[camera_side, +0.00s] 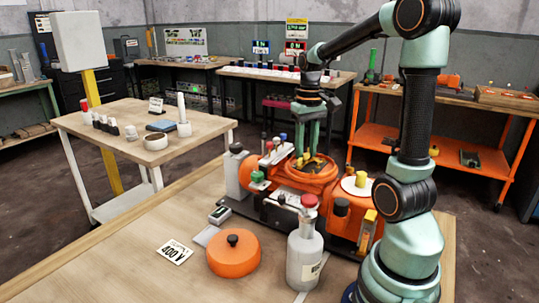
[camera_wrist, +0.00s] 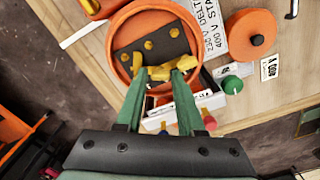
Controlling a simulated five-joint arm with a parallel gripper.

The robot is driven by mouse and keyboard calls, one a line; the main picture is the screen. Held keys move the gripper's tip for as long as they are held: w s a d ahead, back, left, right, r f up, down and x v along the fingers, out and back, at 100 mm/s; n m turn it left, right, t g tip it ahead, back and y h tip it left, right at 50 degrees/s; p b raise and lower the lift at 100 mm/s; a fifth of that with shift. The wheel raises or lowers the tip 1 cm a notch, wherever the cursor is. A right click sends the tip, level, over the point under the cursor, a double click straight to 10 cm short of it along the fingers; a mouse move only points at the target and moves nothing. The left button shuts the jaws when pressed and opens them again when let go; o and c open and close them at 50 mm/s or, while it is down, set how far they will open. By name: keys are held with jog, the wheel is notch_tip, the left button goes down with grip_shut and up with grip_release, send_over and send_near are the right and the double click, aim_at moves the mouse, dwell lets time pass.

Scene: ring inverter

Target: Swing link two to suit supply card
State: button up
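An open round orange terminal box (camera_side: 330,176) stands on the bench in the side view; the wrist view looks down into it (camera_wrist: 114,62). Inside is a dark plate (camera_wrist: 135,56) with brass studs (camera_wrist: 148,45) and yellow brass links (camera_wrist: 158,73). Link numbers are not legible. My gripper (camera_wrist: 159,76) reaches down into the box; in the side view it is over the brass parts (camera_side: 307,154). Its green fingertips are apart, with brass between or just below them; contact is unclear. The supply card (camera_side: 174,252) reads 400 V. A label (camera_wrist: 212,30) reads 230 V DELTA, 400 V STAR.
An orange lid with a black knob (camera_side: 233,252) lies on the bench beside the card. A grey bottle with a red cap (camera_side: 304,250) stands in front of the box. Coloured knobs and small parts crowd close around the box. The bench's front left is clear.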

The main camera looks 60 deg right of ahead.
jog(key=m, duration=0.4)
notch_tip(320, 180, up, 12)
jog(key=a+f+n+t, duration=0.3)
jog(key=a+f+n, duration=0.15)
jog(key=a, duration=0.65)
jog(key=a+f+n+t, duration=0.35)
jog(key=a+n, duration=0.25)
jog(key=a, duration=0.4)
jog(key=m+g, duration=0.5)
jog(key=m, duration=0.6)
send_near(231, 238)
jog(key=f+m, duration=0.1)
jog(key=f, duration=0.1)
jog(key=f+m+g, duration=0.1)
jog(key=f, duration=0.1)
jog(key=w+f+m, duration=0.1)
jog(key=f+m, duration=0.1)
jog(key=shift+f, duration=0.2)
jog(key=shift+f+m+g, duration=0.25)
jog(key=shift+f+m, duration=0.3)
jog(key=shift+f, duration=0.15)
jog(key=shift+w, duration=0.1)
